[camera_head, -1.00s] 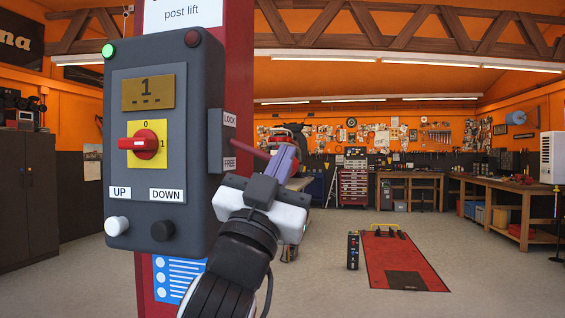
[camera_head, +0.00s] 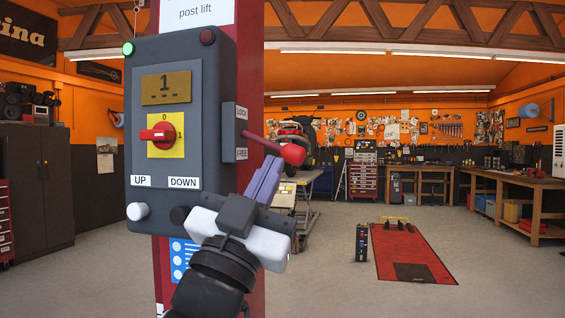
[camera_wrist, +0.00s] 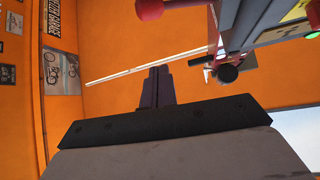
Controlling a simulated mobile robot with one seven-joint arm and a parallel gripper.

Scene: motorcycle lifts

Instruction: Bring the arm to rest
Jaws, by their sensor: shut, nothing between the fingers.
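My gripper (camera_head: 268,178) is shut and empty, its purple-grey fingers together and pointing up. It is in front of the post lift's lower right side, just below the red-knobbed lever (camera_head: 291,153). In the head view the fingertips look close to the lever; I cannot tell the exact gap. In the wrist view the shut fingers (camera_wrist: 157,86) point at the orange wall, with the red knob (camera_wrist: 152,8) at the top edge, apart from them. The grey control box (camera_head: 182,120) has a green lamp lit, a red switch, and UP and DOWN buttons.
The red post (camera_head: 250,60) stands behind the box. A red floor lift (camera_head: 410,250) and a small black control stand (camera_head: 362,243) are on the floor to the right. Workbenches (camera_head: 512,185) line the right wall. The floor between is clear.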

